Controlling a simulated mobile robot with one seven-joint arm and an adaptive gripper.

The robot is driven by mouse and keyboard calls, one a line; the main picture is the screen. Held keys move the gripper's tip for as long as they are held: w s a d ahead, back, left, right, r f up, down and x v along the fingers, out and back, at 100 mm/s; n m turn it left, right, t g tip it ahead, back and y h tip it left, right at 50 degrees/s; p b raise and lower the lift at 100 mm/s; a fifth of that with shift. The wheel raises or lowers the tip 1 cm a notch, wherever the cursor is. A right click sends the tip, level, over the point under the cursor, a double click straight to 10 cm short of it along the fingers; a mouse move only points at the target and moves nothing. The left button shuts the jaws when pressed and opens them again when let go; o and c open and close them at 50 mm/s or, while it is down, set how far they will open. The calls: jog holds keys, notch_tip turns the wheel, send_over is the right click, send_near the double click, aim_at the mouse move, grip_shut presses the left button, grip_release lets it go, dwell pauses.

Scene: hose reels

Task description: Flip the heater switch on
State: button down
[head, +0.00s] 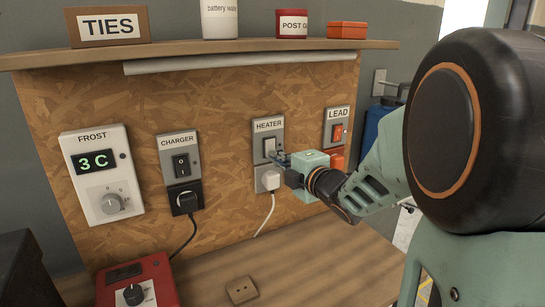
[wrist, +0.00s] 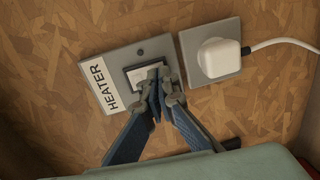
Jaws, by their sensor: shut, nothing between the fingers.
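The heater switch (head: 269,146) is a pale rocker on a grey plate labelled HEATER, on the chipboard panel. In the wrist view the rocker (wrist: 141,76) is partly hidden behind my fingertips. My gripper (head: 279,157) is shut and empty, with its fingertips at the lower right part of the switch in the head view. In the wrist view my gripper (wrist: 159,88) has its tips together over the rocker. I cannot tell if they touch it, nor which way the rocker is tipped.
A white plug (head: 271,180) with a cord sits just below the heater switch. The charger switch (head: 181,163) is to the left and the orange lead switch (head: 338,132) to the right. A frost thermostat (head: 103,175) is further left. A shelf (head: 200,49) runs above; a bench (head: 330,262) lies below.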

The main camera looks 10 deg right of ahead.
jog(key=shift+f, duration=0.15)
jog(key=t+b, duration=0.1)
jog(key=b, duration=0.3)
jog(key=shift+w+a, duration=0.1)
jog(key=shift+w, duration=0.25)
jog(key=shift+b, duration=0.35)
